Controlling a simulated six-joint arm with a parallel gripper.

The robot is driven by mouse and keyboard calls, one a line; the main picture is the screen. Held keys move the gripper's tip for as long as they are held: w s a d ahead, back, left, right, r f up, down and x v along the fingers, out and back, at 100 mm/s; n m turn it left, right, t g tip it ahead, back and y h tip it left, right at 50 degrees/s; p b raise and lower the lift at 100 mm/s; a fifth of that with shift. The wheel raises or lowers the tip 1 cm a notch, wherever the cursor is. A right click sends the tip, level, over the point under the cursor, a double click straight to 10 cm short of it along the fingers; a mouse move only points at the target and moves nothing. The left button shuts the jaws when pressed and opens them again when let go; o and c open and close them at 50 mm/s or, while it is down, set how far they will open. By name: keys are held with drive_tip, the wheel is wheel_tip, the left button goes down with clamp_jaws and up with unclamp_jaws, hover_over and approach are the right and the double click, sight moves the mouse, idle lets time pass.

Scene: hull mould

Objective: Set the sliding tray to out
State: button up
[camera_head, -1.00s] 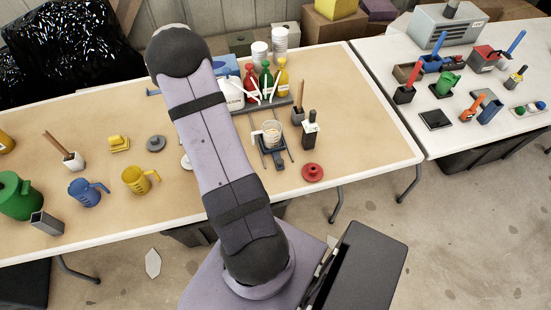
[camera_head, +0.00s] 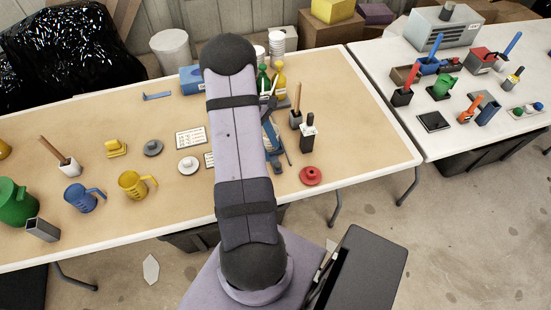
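The sliding tray (camera_head: 277,167) is the blue piece on dark rails near the middle of the right-hand part of the tan table. Only a narrow strip of it shows past the right edge of my arm, so I cannot tell how far it is slid. Anything standing on the tray is hidden by my arm. My raised arm crosses in front of the tray. My gripper is hidden behind it, and I cannot make out its fingers.
A red knobbed disc (camera_head: 311,176) lies right of the tray. Bottles (camera_head: 279,82) stand behind. The table's right end is clear.

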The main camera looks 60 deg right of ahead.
sight(278, 165)
drive_tip(key=shift+p+x, duration=0.9)
drive_tip(key=shift+x, duration=2.3)
drive_tip(key=shift+c, duration=0.7)
clamp_jaws()
drive_tip(key=shift+a, duration=0.1)
